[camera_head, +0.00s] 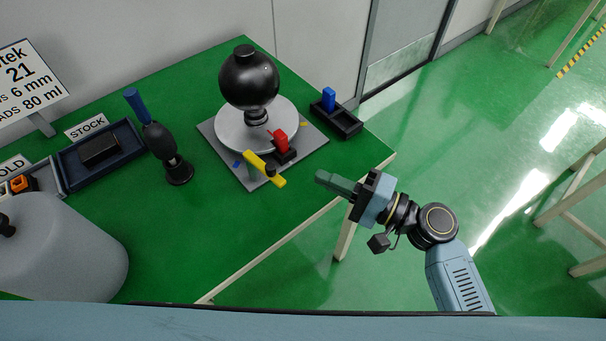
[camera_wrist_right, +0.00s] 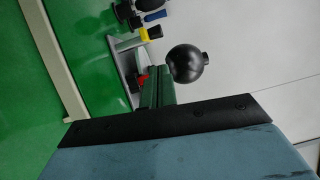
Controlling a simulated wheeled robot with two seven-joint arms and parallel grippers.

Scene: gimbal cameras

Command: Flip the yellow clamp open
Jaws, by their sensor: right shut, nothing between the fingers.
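The yellow clamp (camera_head: 265,169) is a bar lying slantwise at the front edge of the grey base plate (camera_head: 218,143), beside a red block-like part (camera_head: 279,141). A black ball-topped gimbal (camera_head: 249,80) stands on the round light disc of that plate. In the right wrist view the yellow clamp (camera_wrist_right: 150,34) shows small near the top. The fingers also show in the wrist view (camera_wrist_right: 157,84). My left gripper is not in view.
A black tray with a blue piece (camera_head: 329,99) stands right of the plate. A dark blower-like tool (camera_head: 166,150) stands to the left, near the STOCK tray (camera_head: 127,126). The green table (camera_head: 215,235) is clear in front of the plate.

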